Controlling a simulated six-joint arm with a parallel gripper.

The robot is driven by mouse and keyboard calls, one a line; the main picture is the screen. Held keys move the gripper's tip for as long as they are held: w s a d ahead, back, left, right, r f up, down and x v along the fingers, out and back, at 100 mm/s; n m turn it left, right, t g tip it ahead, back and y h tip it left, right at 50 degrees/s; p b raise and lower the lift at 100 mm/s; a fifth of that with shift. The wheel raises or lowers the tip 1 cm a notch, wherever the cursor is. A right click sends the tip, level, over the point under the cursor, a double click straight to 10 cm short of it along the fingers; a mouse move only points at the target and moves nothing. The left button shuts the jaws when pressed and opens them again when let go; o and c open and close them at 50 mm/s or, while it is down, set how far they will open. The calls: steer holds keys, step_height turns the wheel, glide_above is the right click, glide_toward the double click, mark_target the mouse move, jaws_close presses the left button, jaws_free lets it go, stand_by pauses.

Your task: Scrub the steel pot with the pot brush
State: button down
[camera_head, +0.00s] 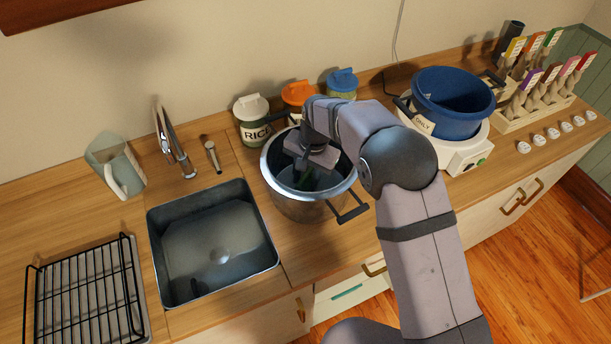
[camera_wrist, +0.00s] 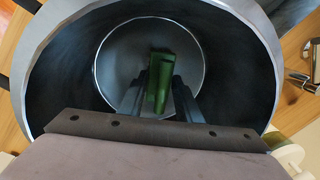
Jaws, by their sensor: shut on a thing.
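The steel pot (camera_head: 309,205) stands on the wooden counter to the right of the sink, with a dark side handle at its lower right. My gripper (camera_head: 306,168) reaches down into the pot's mouth from above. In the wrist view, my gripper (camera_wrist: 160,100) is shut on a green handle, which I take to be the pot brush (camera_wrist: 160,70). The brush's lower end is hidden, so I cannot tell whether it touches the pot. The pot's inner wall and round floor also show in the wrist view (camera_wrist: 235,60).
The sink (camera_head: 213,244) and faucet (camera_head: 172,145) lie left of the pot. Lidded jars, including one marked RICE (camera_head: 254,120), stand close behind it. A blue pot (camera_head: 452,103) sits on a white appliance to the right. A black rack (camera_head: 84,290) is far left.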

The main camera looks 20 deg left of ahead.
steer(key=shift+w+d, duration=0.35)
steer(key=shift+w, duration=0.1)
steer(key=shift+w+d, duration=0.75)
steer(key=shift+w, duration=0.15)
steer(key=shift+s+a, duration=1.15)
steer(key=shift+s, duration=0.3)
step_height(320, 180, up, 3)
steer(key=shift+w+f+p, duration=0.1)
steer(key=shift+f+p, duration=0.05)
steer(key=shift+p, duration=0.5)
step_height(320, 180, up, 5)
steer(key=p, duration=0.4)
steer(key=shift+r, duration=0.2)
